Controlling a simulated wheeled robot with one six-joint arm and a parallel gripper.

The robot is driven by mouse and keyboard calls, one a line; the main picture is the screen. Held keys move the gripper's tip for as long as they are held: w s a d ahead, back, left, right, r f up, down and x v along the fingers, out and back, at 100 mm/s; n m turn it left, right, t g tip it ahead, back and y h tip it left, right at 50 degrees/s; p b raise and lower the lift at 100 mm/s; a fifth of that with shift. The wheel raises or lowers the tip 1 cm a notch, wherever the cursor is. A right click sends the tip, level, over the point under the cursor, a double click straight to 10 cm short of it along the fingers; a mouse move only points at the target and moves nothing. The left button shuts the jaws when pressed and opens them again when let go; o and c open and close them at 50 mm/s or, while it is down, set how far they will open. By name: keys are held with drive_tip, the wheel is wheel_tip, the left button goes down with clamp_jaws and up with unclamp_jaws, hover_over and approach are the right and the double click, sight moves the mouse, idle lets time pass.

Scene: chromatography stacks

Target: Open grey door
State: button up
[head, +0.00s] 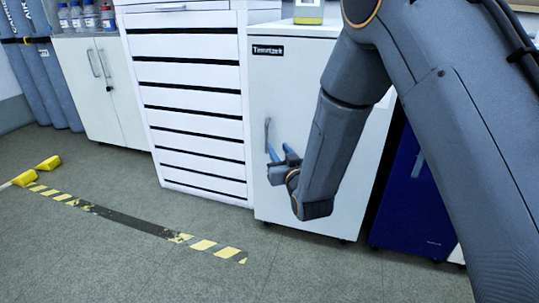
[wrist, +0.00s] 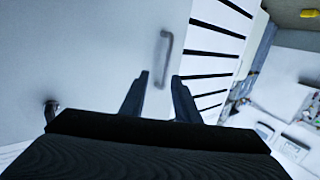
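The pale grey door (head: 300,100) belongs to a cabinet with a dark label at its top left, and it looks shut. Its upright bar handle (head: 267,134) is near the door's left edge. My gripper (head: 279,151) is in front of the door by the handle's lower end. In the wrist view the door (wrist: 80,60) fills the left side. The handle (wrist: 165,45) rises beyond my open gripper (wrist: 160,77), its lower end showing between the spread fingers. Contact with the handle cannot be told.
A white drawer stack (head: 190,100) stands directly left of the door. A blue cabinet (head: 415,195) is on the right. A white cupboard (head: 95,90) with bottles is further left. Yellow-black tape (head: 205,245) marks the floor; the floor before the door is clear.

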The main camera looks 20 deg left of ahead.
sight(267, 140)
drive_tip(key=shift+y, duration=0.3)
drive_tip(key=b+x, duration=0.1)
drive_tip(key=x, duration=0.2)
drive_tip(key=b+x, duration=0.1)
drive_tip(key=x, duration=0.1)
drive_tip(key=a+b+x, duration=0.1)
drive_tip(key=x, duration=0.2)
drive_tip(key=shift+s+a+f+b, duration=0.1)
drive_tip(key=shift+a+f+b, duration=0.05)
drive_tip(key=shift+f+b, duration=0.2)
drive_tip(key=shift+c, duration=0.5)
clamp_jaws()
